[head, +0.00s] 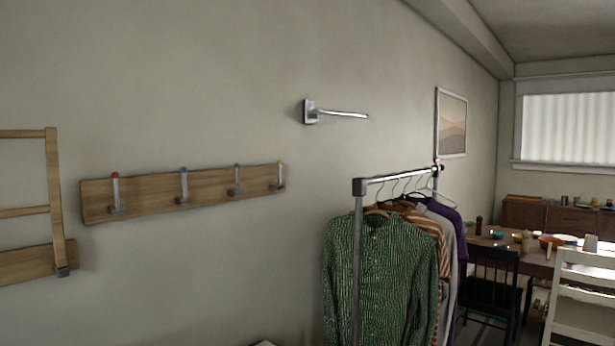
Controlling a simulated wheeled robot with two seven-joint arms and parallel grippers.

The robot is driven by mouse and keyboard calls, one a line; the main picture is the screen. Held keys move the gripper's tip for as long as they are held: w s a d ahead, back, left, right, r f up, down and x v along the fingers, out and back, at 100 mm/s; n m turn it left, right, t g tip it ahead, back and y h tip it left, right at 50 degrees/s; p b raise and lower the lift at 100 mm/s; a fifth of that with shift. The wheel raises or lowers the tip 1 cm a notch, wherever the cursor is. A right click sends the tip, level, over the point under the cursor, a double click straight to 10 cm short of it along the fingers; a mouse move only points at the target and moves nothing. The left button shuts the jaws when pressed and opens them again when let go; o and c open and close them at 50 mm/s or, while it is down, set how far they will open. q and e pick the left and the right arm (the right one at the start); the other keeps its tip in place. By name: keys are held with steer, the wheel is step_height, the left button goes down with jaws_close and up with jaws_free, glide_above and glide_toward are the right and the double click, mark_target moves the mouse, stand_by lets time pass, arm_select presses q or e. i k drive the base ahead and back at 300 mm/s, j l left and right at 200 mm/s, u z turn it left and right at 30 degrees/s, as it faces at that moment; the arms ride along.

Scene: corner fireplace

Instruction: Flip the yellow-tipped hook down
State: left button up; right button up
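A wooden hook rail (150,196) is fixed to the wall left of centre. It carries hooks with coloured tips. The yellow-tipped hook (280,176) is at the rail's right end, with its arm pointing up and its tip at the top. To its left stand the green-tipped hook (237,180), the blue-tipped hook (184,185) and the red-tipped hook (116,192), all also upright. Neither of my grippers shows in the head view.
A clothes rack (358,270) with hanging garments (380,270) stands right of the rail. A metal wall bar (340,113) juts out above. A wooden ladder-like frame (55,190) is at the far left. A dining table (530,262) and chairs stand at the right.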

mark_target(279, 163)
steer(key=i+l, duration=0.15)
steer(key=l, duration=0.25)
steer(key=i+l, duration=0.2)
steer(key=l, duration=0.2)
steer(key=i+l+z, duration=0.1)
steer(key=l, duration=0.25)
steer(key=i+l, duration=0.25)
steer(key=l, duration=0.15)
steer(key=i+l, duration=0.15)
steer(key=l, duration=0.2)
steer(key=i+l+z, duration=0.1)
steer(key=l, duration=0.3)
steer(key=i, duration=0.1)
